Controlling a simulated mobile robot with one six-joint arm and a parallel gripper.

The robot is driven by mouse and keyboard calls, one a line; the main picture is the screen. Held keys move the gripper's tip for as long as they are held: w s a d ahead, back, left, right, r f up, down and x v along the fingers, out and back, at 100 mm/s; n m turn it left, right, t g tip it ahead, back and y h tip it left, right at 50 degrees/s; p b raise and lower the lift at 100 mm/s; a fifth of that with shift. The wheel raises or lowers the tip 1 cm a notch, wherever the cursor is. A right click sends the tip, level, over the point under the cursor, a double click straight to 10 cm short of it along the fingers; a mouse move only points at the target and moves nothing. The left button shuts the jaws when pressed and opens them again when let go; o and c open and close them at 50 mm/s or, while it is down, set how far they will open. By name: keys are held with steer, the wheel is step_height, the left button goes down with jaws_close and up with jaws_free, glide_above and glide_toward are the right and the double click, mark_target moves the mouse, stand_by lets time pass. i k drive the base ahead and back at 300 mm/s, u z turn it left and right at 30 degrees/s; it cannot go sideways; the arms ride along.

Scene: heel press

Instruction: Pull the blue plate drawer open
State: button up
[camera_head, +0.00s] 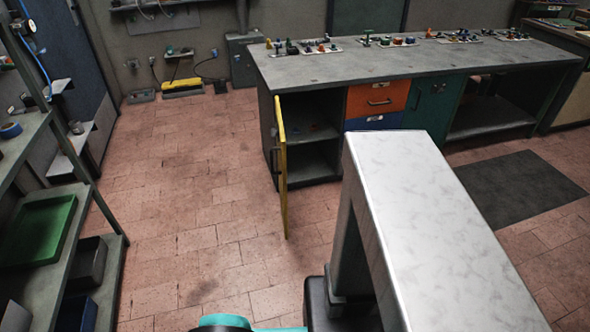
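The blue drawer (388,123) is in the workbench, directly below the orange drawer (365,102). Only its upper strip shows, with a small pale label near the top. It looks flush with the bench front, so it appears shut. A large pale shape in the foreground hides its lower part, and I see no handle on it. My gripper is not in view, so its distance from the drawer cannot be told.
A yellow cupboard door (282,165) stands open, jutting out left of the drawers. A green door (431,105) is at their right. The grey bench top (330,68) holds small parts. A shelf rack (45,215) stands at left. Tiled floor (185,190) between is clear.

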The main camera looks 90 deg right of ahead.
mark_target(390, 120)
steer(key=z, duration=0.45)
steer(key=k, duration=0.3)
steer(key=z, duration=2.65)
steer(key=k, duration=0.65)
steer(key=u, duration=0.35)
steer(key=i, duration=0.75)
steer(key=u, duration=0.15)
